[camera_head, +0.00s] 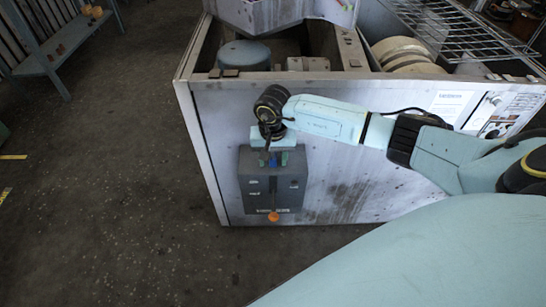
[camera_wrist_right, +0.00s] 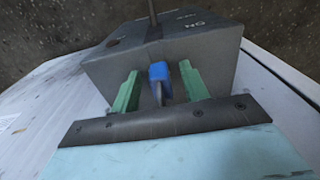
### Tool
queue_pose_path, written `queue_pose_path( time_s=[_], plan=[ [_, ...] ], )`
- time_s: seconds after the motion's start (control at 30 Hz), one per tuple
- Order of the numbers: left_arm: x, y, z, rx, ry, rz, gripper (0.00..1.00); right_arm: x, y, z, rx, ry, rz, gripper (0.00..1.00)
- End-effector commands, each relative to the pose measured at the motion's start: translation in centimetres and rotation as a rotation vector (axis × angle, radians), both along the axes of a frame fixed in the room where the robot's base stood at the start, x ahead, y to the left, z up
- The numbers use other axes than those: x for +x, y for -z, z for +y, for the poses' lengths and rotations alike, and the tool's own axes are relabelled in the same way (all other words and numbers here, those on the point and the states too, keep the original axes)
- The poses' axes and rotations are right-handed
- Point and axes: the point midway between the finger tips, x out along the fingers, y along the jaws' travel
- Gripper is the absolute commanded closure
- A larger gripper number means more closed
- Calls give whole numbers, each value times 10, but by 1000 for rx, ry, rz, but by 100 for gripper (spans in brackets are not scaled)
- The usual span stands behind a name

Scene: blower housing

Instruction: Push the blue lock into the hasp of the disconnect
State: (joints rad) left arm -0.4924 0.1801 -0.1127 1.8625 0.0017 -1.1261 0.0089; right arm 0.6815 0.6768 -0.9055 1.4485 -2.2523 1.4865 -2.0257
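The disconnect (camera_head: 256,186) is a dark grey box on the front panel of the metal housing. The blue lock (camera_wrist_right: 158,72) is a small block at the box's near edge in the right wrist view. It shows only as a speck in the head view (camera_head: 273,161). My right gripper (camera_wrist_right: 158,68) has its two green fingers on either side of the lock, with gaps to both. In the head view the right gripper (camera_head: 273,160) is at the top of the box. A grey piece beside the lock may be the hasp or shackle; I cannot tell. My left gripper is out of view.
A handle with an orange knob (camera_head: 273,216) hangs at the front of the disconnect. The metal housing (camera_head: 345,190) stands behind it, with a wire rack (camera_head: 450,25) on top. A blue-grey bench (camera_head: 50,55) stands at the far left. The floor on the left is clear.

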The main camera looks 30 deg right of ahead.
Motion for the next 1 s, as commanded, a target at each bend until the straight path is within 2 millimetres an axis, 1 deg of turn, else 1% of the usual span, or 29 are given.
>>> queue_pose_path(
  time_s=[0.17, 0.27, 0.37, 0.7, 0.83, 1.0],
  plan=[
    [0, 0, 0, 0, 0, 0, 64, 0, 0, 0, 0, 0, 0, 55],
    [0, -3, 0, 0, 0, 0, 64, 0, -7, 0, 0, -1, -1, 55],
    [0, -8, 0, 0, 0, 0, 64, 1, -22, 0, 0, 0, -4, 55],
    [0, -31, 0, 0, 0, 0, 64, -2, -98, 1, 0, 0, -4, 55],
    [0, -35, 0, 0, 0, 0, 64, -3, -118, 2, -1, -1, -2, 55],
    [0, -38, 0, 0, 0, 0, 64, -4, -132, 3, 0, 0, 0, 55]
  ],
)
